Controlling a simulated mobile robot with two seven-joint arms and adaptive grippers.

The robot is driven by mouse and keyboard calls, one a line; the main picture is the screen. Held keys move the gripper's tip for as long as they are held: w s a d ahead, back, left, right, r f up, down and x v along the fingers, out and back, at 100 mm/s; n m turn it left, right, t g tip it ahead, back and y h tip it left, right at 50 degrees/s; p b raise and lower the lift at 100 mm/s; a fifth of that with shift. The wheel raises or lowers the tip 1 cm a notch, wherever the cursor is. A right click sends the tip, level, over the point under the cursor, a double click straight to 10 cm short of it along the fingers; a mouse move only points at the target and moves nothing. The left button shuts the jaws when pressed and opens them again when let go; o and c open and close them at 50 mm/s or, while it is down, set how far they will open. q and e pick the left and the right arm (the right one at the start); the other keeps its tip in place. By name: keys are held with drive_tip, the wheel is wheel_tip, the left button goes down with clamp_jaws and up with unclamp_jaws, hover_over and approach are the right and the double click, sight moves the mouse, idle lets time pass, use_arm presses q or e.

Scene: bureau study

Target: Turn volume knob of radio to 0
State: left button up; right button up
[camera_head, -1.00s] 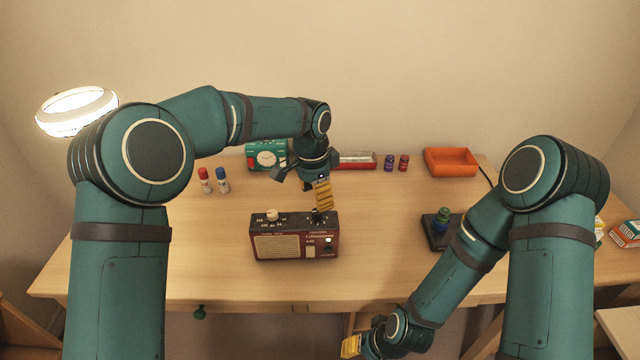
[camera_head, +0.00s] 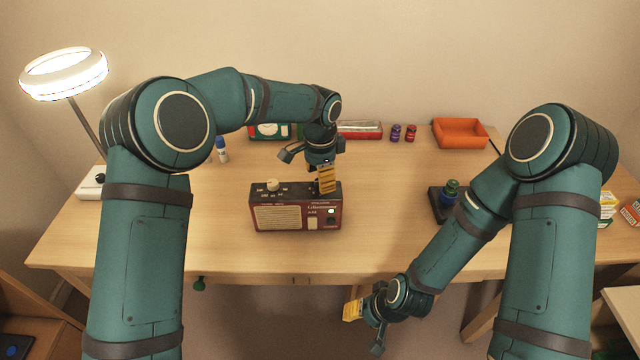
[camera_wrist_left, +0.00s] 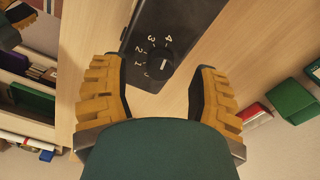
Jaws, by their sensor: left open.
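The radio (camera_head: 262,218), a dark red box with a pale speaker grille, stands on the desk. A pale knob (camera_head: 273,185) is on its top left. My left gripper (camera_head: 327,180) is above the radio's right end and hides the top there. In the left wrist view, its open yellow fingers (camera_wrist_left: 158,85) are apart, and a black knob (camera_wrist_left: 160,62) with a white mark sits just ahead of the gap between them. Numbers 1 to 4 ring this knob; its exact setting is unclear. My right gripper (camera_head: 354,318) hangs low in front of the desk, its opening unclear.
Behind are a green clock (camera_head: 268,131), a red box (camera_head: 360,129), two small bottles (camera_head: 403,133) and an orange tray (camera_head: 461,133). A blue-capped marker (camera_head: 221,150) is left; a dark stand (camera_head: 441,206) is right. A lit lamp (camera_head: 64,73) stands far left.

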use_arm(q)
drive_tip(key=shift+f, duration=0.95)
clamp_jaws()
